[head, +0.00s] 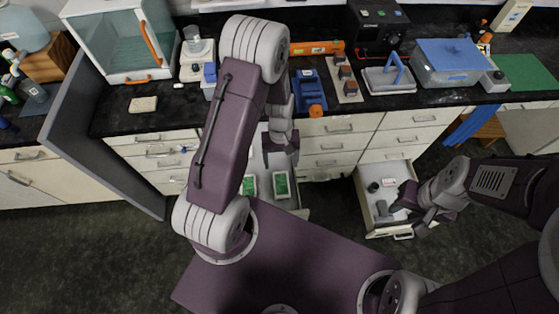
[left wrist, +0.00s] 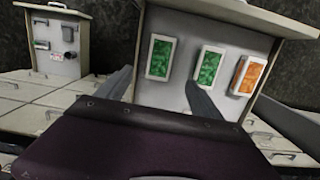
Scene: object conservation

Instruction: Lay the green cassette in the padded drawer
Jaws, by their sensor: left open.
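An open drawer (head: 297,208) below the counter holds two green cassettes with white rims, a left one (head: 250,186) and a right one (head: 281,185). In the left wrist view the drawer floor (left wrist: 180,90) shows both green cassettes (left wrist: 161,57) (left wrist: 209,69) and an orange cassette (left wrist: 249,75). My left gripper (left wrist: 160,92) is open and empty above this drawer; in the head view it is partly hidden by my arm. A second open drawer (head: 368,183) stands to the right.
The second drawer holds a small black object (head: 373,187), a white-and-red item (head: 389,182) and a grey object (head: 382,208). The counter above carries a glass cabinet (head: 118,45), a blue-lidded box (head: 450,62) and other equipment. A grey panel (head: 100,140) juts out at left.

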